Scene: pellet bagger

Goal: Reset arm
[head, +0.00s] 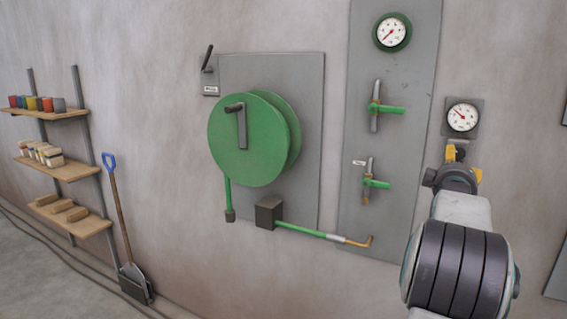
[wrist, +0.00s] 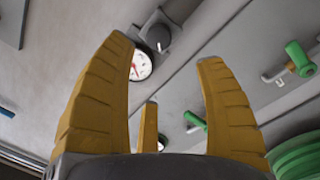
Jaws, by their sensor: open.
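My gripper (head: 462,152) is at the right of the head view, raised in front of the wall just below a round white gauge (head: 462,117). In the wrist view its yellow fingers (wrist: 168,75) are spread apart with nothing between them. The same view shows a white gauge (wrist: 141,66) and a dark knob (wrist: 157,35) beyond the fingers. My grey arm with a dark ribbed joint covers the lower right of the head view and hides part of the wall.
A large green reel (head: 250,138) with a crank hangs on a grey panel (head: 312,75). Right of it are two green-handled valves (head: 386,109) and an upper gauge (head: 392,32). A wooden shelf (head: 62,170) and a blue-handled shovel (head: 125,220) stand at left. Open floor (head: 25,255) lies at lower left.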

